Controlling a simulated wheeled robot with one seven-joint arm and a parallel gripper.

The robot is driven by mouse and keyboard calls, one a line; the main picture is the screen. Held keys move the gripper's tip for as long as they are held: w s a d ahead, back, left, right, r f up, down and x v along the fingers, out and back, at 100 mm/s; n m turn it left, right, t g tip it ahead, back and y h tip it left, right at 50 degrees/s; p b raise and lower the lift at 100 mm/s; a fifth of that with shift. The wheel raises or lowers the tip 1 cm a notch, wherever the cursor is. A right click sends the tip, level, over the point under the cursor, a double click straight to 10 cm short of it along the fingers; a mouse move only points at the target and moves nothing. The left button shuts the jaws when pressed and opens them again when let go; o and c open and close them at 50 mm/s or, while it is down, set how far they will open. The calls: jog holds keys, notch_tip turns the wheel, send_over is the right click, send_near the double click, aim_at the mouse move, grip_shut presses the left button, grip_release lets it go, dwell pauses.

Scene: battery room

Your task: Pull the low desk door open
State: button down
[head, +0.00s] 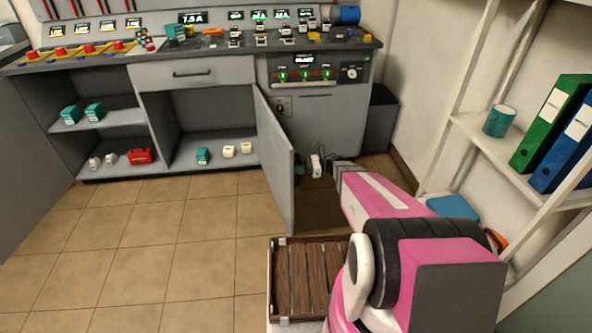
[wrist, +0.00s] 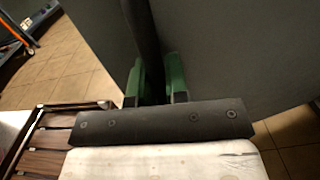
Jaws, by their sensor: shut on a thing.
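The low desk door (head: 276,160) is a grey panel standing open, swung out from the desk front. My gripper (head: 304,166) is at the right side of this door in the head view, partly hidden by the arm. In the wrist view the green fingers (wrist: 158,80) are shut on a dark upright bar, the door handle (wrist: 146,35). The grey door face (wrist: 230,50) fills much of the wrist view behind the handle. The desk (head: 205,115) has open shelves left of the door.
A wooden slatted deck (head: 312,280) shows at the bottom. A white shelf (head: 500,150) with binders stands at the right, close to my arm. A dark bin (head: 378,125) is by the desk's right end. The tiled floor (head: 170,250) at left is clear.

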jog(key=shift+s, duration=0.25)
jog(key=c, duration=1.1)
grip_release()
jog(key=shift+w, duration=0.1)
jog(key=shift+c, duration=0.2)
jog(key=shift+d, duration=0.1)
jog(key=d, duration=1)
jog(key=shift+w+d, duration=0.25)
jog(key=shift+d, duration=0.15)
